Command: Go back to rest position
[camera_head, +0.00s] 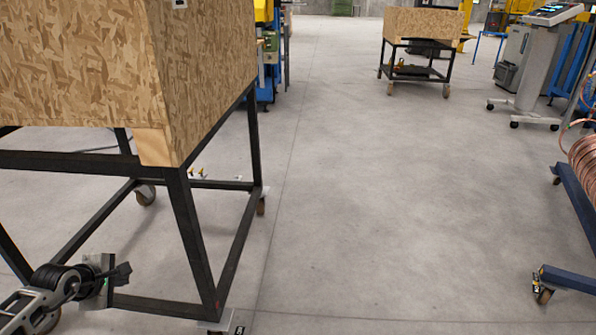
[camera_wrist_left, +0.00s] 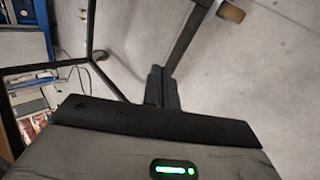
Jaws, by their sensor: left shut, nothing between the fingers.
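My left gripper (camera_head: 122,272) is at the lower left of the head view, in front of the black metal frame of a wheeled cart. Its fingers are shut and empty. In the left wrist view the closed fingertips (camera_wrist_left: 162,73) point up the picture toward the cart's dark frame bars. I cannot tell whether they touch the frame. My right gripper is not in view. No copper tube is in my left gripper.
The cart carries a large chipboard box (camera_head: 200,60) at the left. A coil of copper tube (camera_head: 584,165) sits on a blue wheeled frame (camera_head: 580,215) at the right edge. Another boxed cart (camera_head: 423,24) stands far back. The floor (camera_head: 390,200) between is clear.

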